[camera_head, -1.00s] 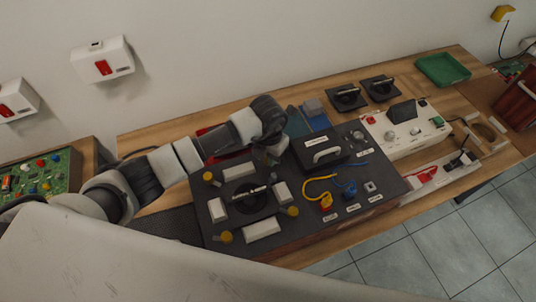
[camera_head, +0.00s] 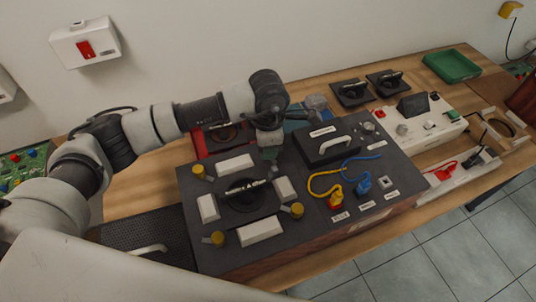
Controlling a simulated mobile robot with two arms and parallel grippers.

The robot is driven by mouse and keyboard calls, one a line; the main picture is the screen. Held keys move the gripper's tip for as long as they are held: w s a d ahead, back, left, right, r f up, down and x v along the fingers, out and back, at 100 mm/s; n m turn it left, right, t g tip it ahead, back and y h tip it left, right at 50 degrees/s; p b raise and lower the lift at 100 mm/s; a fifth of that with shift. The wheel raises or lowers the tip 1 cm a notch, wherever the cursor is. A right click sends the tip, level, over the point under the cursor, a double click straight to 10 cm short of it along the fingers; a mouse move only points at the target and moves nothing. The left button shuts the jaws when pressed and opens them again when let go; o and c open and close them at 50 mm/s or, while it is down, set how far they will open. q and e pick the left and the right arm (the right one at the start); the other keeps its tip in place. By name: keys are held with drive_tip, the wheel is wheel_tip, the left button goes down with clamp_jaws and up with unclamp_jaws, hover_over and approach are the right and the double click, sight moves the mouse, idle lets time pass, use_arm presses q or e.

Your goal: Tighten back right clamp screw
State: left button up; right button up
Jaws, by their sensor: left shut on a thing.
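A dark panel (camera_head: 230,262) lies on the wooden workbench. A round black part with a grey handle (camera_head: 243,186) sits in its left half, between white clamp blocks (camera_head: 260,231). Yellow-topped clamp screws show at the back left (camera_head: 198,172), front left (camera_head: 217,238) and front right (camera_head: 297,210). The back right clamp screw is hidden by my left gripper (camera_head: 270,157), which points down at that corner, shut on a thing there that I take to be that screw. Its fingertips are small and dark in this view. My right gripper is not in view.
A black box with a grey handle (camera_head: 325,143) stands just right of my left gripper. Yellow and blue cables (camera_head: 325,180) lie on the panel's right half. A red-edged item (camera_head: 200,145) is behind. A white control box (camera_head: 420,122) and green tray (camera_head: 451,65) stand farther right.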

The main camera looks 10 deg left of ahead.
use_arm(q)
drive_tip(key=m+b, duration=0.8)
drive_tip(key=b, duration=0.2)
drive_tip(key=shift+f, duration=0.2)
drive_tip(key=shift+r+m+b, duration=0.25)
drive_tip(key=shift+m+b, duration=1.55)
drive_tip(key=o, duration=0.9)
drive_tip(key=shift+r, duration=0.1)
wheel_tip(320, 180, up, 11)
drive_tip(key=shift+f, duration=0.2)
